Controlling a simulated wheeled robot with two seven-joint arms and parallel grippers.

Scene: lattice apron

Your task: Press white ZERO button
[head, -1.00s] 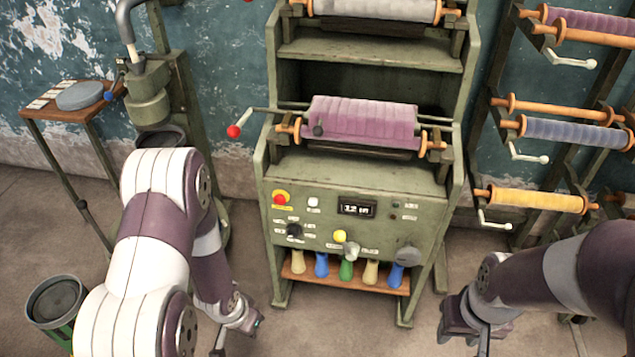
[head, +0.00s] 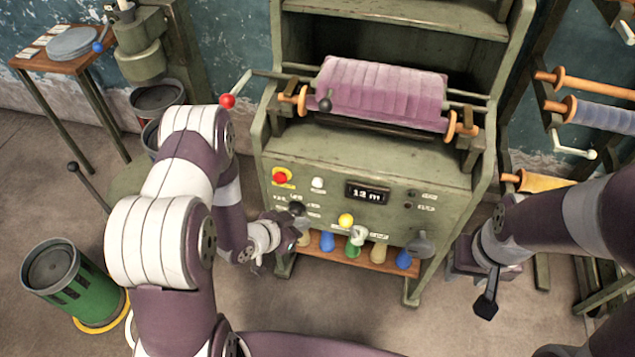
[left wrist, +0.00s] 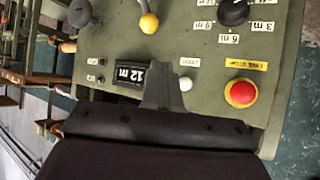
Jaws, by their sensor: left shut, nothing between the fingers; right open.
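The white ZERO button (head: 318,184) is on the green machine's front panel, right of the red button. In the left wrist view it (left wrist: 185,83) sits beside a white label, apparently ZERO, upside down there. My left gripper (head: 290,228) is near the panel's lower left, close to the black dial (head: 296,208), below the white button in the head view. In the left wrist view its shut, empty fingers (left wrist: 160,88) appear just left of the white button; contact cannot be told. My right gripper (head: 487,298) is open, right of the machine and away from the panel.
A red emergency button (head: 280,178) is close to the white one. The display (head: 367,193) reads 12 m. A yellow knob (head: 345,220), a grey lever and coloured handles sit lower. A pink fabric roll (head: 385,92) is above; a green bin (head: 85,290) stands left.

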